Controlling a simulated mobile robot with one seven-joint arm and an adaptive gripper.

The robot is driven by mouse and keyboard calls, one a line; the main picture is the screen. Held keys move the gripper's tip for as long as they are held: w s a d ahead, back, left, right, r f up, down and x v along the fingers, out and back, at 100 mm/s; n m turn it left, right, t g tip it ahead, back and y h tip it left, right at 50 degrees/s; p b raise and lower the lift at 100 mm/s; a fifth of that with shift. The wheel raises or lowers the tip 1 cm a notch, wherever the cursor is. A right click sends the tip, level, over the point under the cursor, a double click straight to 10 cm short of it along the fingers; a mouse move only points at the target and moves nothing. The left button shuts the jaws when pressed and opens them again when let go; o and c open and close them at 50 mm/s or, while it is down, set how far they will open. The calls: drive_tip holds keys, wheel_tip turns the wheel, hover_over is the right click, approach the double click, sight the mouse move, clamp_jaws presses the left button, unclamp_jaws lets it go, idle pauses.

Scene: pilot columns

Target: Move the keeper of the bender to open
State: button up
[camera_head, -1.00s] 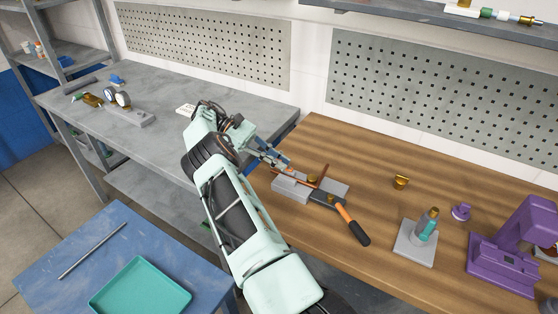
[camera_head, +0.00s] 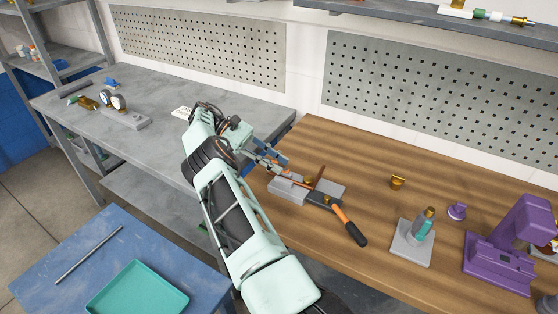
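The bender (camera_head: 327,191) sits on the left part of the wooden bench, with a grey base, brass-coloured round parts and a dark lever arm. The lever's orange and black handle (camera_head: 350,228) points toward the front right. A copper-coloured tube (camera_head: 319,177) shows at the bender. My gripper (camera_head: 273,164) is at the left end of the bender, by the tube's left end. Its fingers are small and partly overlap the bender, so I cannot tell whether they are open or touching anything. The keeper is too small to make out clearly.
On the wooden bench (camera_head: 400,150), a brass piece (camera_head: 397,182), a grey stand with a teal part (camera_head: 414,243), a small purple piece (camera_head: 457,211) and a purple press (camera_head: 505,250) stand to the right. A teal tray (camera_head: 137,290) lies on the blue table. Pegboards line the wall behind.

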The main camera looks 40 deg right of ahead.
drive_tip(key=shift+s+a+n+t+h+b, duration=0.1)
drive_tip(key=shift+a+n+t+h+b, duration=0.15)
drive_tip(key=shift+n+t+h, duration=0.25)
drive_tip(key=shift+s+a+n+t+h+b, duration=0.1)
drive_tip(key=shift+n+t+h+b, duration=0.15)
drive_tip(key=shift+n+h, duration=0.3)
